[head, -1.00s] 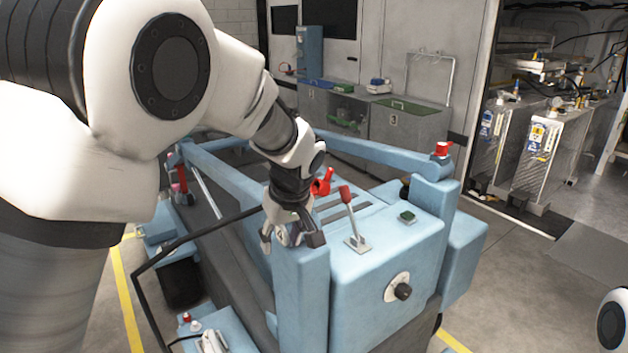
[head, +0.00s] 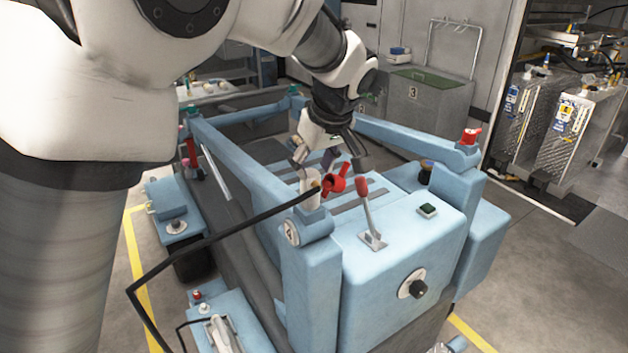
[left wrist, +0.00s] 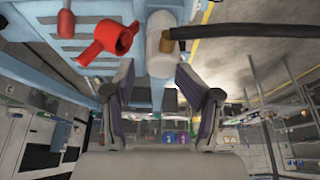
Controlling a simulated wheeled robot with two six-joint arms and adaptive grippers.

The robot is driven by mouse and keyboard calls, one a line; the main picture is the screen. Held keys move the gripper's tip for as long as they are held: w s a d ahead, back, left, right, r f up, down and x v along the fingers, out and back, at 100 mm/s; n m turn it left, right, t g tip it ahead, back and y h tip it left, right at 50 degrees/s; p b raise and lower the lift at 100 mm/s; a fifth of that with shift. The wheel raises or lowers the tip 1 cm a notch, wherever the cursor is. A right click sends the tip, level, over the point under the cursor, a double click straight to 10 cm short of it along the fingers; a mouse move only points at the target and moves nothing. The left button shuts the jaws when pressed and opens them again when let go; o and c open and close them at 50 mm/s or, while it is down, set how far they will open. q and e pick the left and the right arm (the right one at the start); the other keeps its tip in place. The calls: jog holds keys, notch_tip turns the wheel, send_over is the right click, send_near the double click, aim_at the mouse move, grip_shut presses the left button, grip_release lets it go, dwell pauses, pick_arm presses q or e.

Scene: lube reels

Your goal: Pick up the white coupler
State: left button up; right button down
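The white coupler (head: 311,188) is a short pale cylinder standing on top of the blue corner post of the cart. A black hose joins it through a brass fitting. It also shows in the left wrist view (left wrist: 161,55), just beyond the fingertips. My left gripper (head: 330,156) is open and empty, above and a little behind the coupler in the head view. In the left wrist view its two fingers (left wrist: 161,92) are spread apart, with the coupler roughly centred across the gap but not clearly between them. My right gripper is not in view.
A red-handled lever (head: 366,205) stands on the blue cart top (head: 395,250). The black hose (head: 225,232) arcs down to the left. Another red-capped post (head: 468,140) is at the right.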

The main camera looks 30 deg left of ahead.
aim_at(305, 183)
pick_arm(q)
jog(key=shift+s+a+f+p, duration=0.25)
jog(key=shift+f+p, duration=0.15)
jog(key=shift+f, duration=0.15)
jog(key=shift+s+a+f+p, duration=0.25)
jog(key=shift+f+p, duration=0.15)
jog(key=shift+f, duration=0.1)
jog(key=f, duration=0.1)
jog(key=w+f, duration=0.1)
jog(key=a+f, duration=0.1)
jog(key=shift+w, duration=0.35)
jog(key=shift+w+f, duration=0.15)
jog(key=shift+f, duration=0.05)
jog(key=shift+r, duration=0.15)
jog(key=shift+c, duration=0.5)
jog(key=shift+s, duration=0.25)
jog(key=c, duration=0.5)
jog(key=shift+r, duration=0.1)
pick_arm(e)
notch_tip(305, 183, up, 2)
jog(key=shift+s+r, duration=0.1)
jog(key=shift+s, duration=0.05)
pick_arm(q)
jog(key=shift+r, duration=0.1)
